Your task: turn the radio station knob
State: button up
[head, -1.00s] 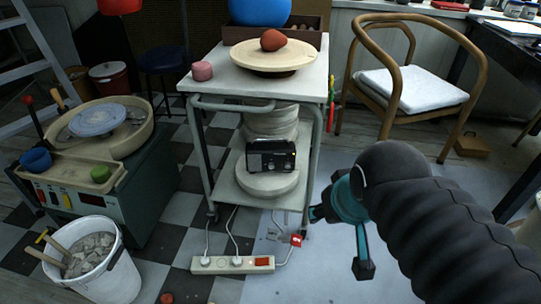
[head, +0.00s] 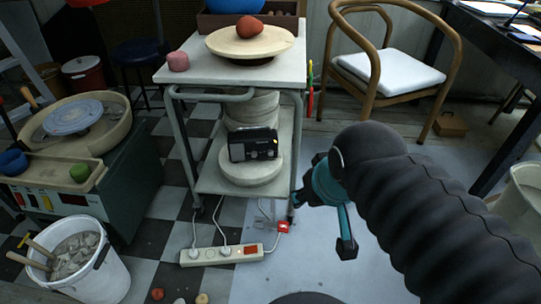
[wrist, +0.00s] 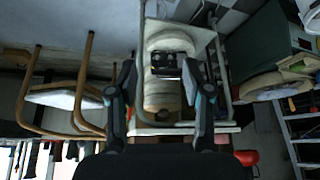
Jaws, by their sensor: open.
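The black radio (head: 253,145) stands on a round plaster slab on the lower shelf of a white cart in the head view. Its front shows a speaker side and small knobs, with a yellow spot at its upper right; which knob is the station knob is too small to tell. My gripper (head: 322,220) is to the right of the cart and nearer to me, apart from the radio. In the wrist view, which is upside down, the open fingers of my gripper (wrist: 163,88) frame the radio (wrist: 165,63) from a distance, with nothing between them.
The cart (head: 235,75) has legs and a handle bar around the shelf. A power strip (head: 222,254) with cables lies on the floor before it. A wooden chair (head: 385,75) stands at the back right. A bucket (head: 95,275) and pottery wheel (head: 75,117) are at left.

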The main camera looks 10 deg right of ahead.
notch_tip(320, 180, down, 12)
jog(key=w+g+b, duration=0.3)
jog(key=g+b, duration=0.1)
jog(key=n+t+h+b, duration=0.15)
jog(key=t+b, duration=0.55)
jog(key=t, duration=0.9)
send_near(271, 155)
jog(key=shift+y, duration=0.25)
jog(key=w, duration=0.8)
jog(key=shift+w+d+f, duration=0.1)
jog(key=shift+w+d, duration=0.15)
jog(key=shift+d, duration=0.1)
